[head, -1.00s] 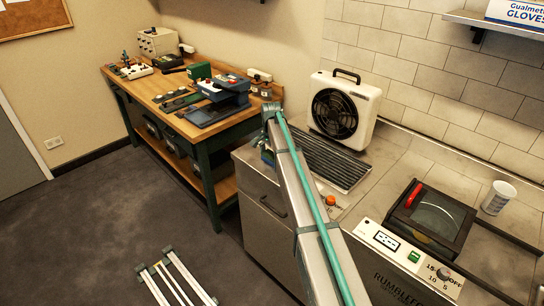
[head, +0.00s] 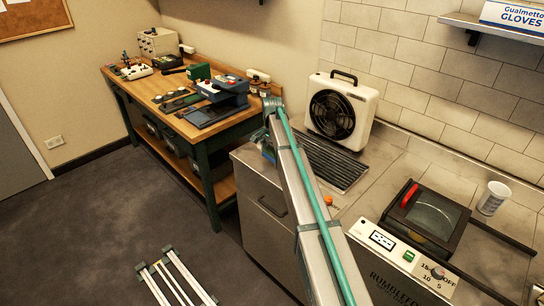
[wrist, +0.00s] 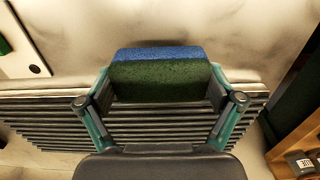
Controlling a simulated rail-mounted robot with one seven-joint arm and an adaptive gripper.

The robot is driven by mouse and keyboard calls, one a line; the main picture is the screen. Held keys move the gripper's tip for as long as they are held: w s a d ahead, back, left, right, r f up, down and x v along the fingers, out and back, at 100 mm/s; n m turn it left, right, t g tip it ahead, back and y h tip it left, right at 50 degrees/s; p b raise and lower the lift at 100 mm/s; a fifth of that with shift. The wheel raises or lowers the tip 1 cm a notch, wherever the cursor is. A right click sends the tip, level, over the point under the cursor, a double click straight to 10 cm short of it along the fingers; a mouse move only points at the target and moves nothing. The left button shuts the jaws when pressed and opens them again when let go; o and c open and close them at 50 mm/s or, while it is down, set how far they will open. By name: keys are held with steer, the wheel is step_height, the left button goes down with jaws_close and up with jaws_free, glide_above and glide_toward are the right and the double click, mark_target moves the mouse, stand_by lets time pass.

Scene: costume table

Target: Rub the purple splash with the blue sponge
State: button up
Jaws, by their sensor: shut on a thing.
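The blue sponge (wrist: 160,54) has a blue layer and a dark green layer, and shows in the wrist view. My gripper (wrist: 160,82) is shut on it, with a finger at each short end. The sponge is over or near the edge of a slatted dark grate and a pale worktop; I cannot tell whether it touches. In the head view my arm's end hides most of the gripper and sponge, beside the grate. I see no purple splash in either view.
The dark grate (head: 332,165) lies on the counter in front of a white fan heater (head: 341,105). A boxy appliance with a dark lid (head: 428,217) and a white cup (head: 494,198) stand to the right. A wooden workbench (head: 178,122) with tools is at the left.

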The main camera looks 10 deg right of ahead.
steer(key=shift+r+p, duration=0.8)
steer(key=shift+r, duration=1.55)
steer(key=shift+d, duration=0.1)
